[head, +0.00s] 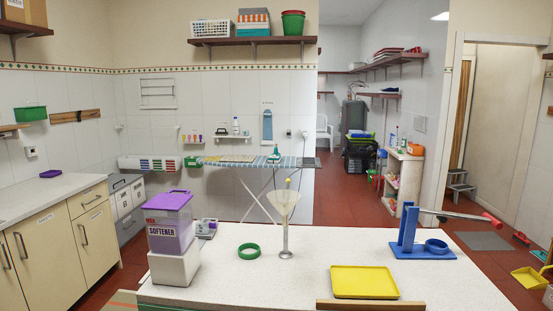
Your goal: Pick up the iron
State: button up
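A small teal-and-white object (274,154) stands on the ironing board (240,161) across the room, against the tiled wall. It looks like the iron, but it is too small to be sure. The board has a striped cover and thin crossed legs. It stands beyond the white counter. My gripper is not in view.
The white speckled counter (320,262) fills the foreground. On it are a purple softener box (170,222), a green ring (249,251), a clear funnel on a stand (284,205), a yellow tray (364,282) and a blue stand (410,238). Red floor (350,195) lies open behind.

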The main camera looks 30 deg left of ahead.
aim_at(276, 160)
jog(key=z, duration=1)
jog(key=i, duration=3.65)
